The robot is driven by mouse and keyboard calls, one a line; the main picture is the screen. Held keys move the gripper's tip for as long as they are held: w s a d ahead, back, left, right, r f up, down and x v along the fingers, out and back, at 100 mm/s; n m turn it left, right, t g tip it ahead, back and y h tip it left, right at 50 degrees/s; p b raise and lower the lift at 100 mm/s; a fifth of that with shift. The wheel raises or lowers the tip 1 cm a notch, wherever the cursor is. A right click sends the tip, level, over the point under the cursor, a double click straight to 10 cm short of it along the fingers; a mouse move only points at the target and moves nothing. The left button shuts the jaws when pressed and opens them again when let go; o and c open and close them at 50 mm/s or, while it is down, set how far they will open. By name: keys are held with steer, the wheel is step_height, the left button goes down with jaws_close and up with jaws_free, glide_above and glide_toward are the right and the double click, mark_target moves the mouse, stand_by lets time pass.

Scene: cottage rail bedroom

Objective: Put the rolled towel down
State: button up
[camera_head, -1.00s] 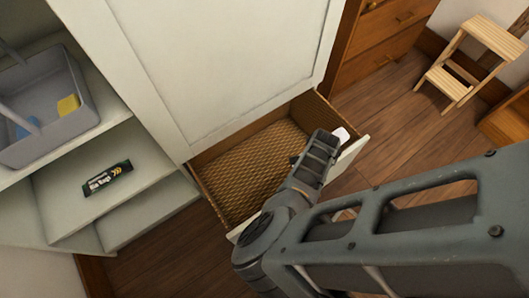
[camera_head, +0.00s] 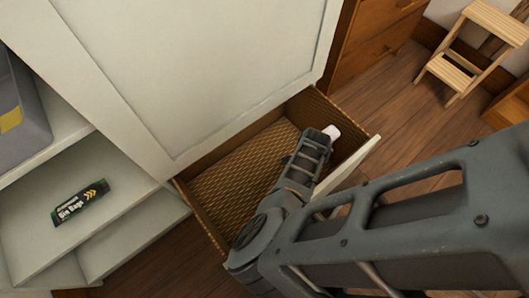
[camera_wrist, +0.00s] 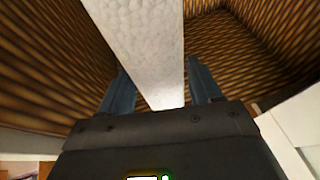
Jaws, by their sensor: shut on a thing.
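The rolled towel (camera_wrist: 145,45) is white with a textured surface. In the wrist view it lies between the two fingers of my gripper (camera_wrist: 162,85), which is shut on it. In the head view only a small white end of the towel (camera_head: 331,131) shows past my gripper; my wrist and arm hide the rest. The open drawer (camera_head: 235,182) has a woven-patterned lining, and the towel is over or inside its right part. I cannot tell whether the towel touches the drawer floor.
The drawer's pale front panel (camera_head: 347,166) runs beneath my arm. A white cabinet (camera_head: 200,70) rises behind the drawer. At left, shelves hold a dark bin-bag pack (camera_head: 80,202) and a grey tub (camera_head: 25,130). A wooden step stool (camera_head: 470,55) stands at the back right.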

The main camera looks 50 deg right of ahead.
step_height(320, 180, down, 12)
steer(key=b, duration=1.6)
glide_above(275, 176)
steer(key=s+a, duration=0.1)
steer(key=a, duration=0.1)
step_height(275, 176, down, 7)
steer(key=shift+s+f+b, duration=0.1)
steer(key=shift+f+b, duration=1.1)
steer(key=shift+f, duration=0.85)
steer(key=shift+f+b, duration=0.4)
steer(key=shift+b, duration=0.05)
steer(key=shift+f, duration=0.25)
steer(key=o, duration=1.2)
steer(key=shift+r, duration=0.1)
